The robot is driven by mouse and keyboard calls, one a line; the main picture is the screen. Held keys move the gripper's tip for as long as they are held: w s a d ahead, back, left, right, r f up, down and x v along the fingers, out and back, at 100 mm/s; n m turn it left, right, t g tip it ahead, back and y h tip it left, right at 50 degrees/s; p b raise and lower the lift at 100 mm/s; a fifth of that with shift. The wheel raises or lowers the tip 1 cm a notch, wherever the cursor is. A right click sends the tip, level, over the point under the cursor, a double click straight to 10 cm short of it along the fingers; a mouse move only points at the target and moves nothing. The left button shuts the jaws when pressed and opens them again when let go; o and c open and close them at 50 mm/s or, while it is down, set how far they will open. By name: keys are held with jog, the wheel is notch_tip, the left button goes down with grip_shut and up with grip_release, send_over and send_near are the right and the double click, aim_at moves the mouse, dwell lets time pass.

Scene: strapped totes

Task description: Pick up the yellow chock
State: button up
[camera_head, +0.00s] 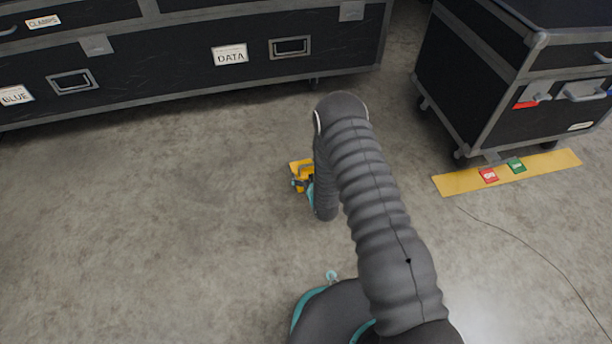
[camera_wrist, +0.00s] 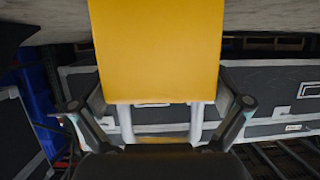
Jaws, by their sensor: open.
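The yellow chock (camera_head: 300,166) is on the concrete floor near the middle of the head view, just left of my arm, which partly covers that area. In the wrist view the chock (camera_wrist: 155,50) is a large flat yellow face filling the top middle. My gripper (camera_wrist: 160,118) is open, with one finger at each side below that face. The chock's face covers the fingertips, so I cannot tell whether they touch it. In the head view my gripper (camera_head: 302,184) is right at the chock, mostly hidden by my arm.
A long black case with a DATA label (camera_head: 230,55) stands behind. A black wheeled case (camera_head: 465,85) is at the right, with a yellow floor strip (camera_head: 545,166) bearing red and green tags before it. A thin cable (camera_head: 530,245) lies at right. The left floor is clear.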

jog(key=shift+w+a+f, duration=0.25)
jog(key=shift+w, duration=0.35)
jog(key=c, duration=1.3)
jog(key=shift+r, duration=0.1)
jog(key=shift+c, duration=0.8)
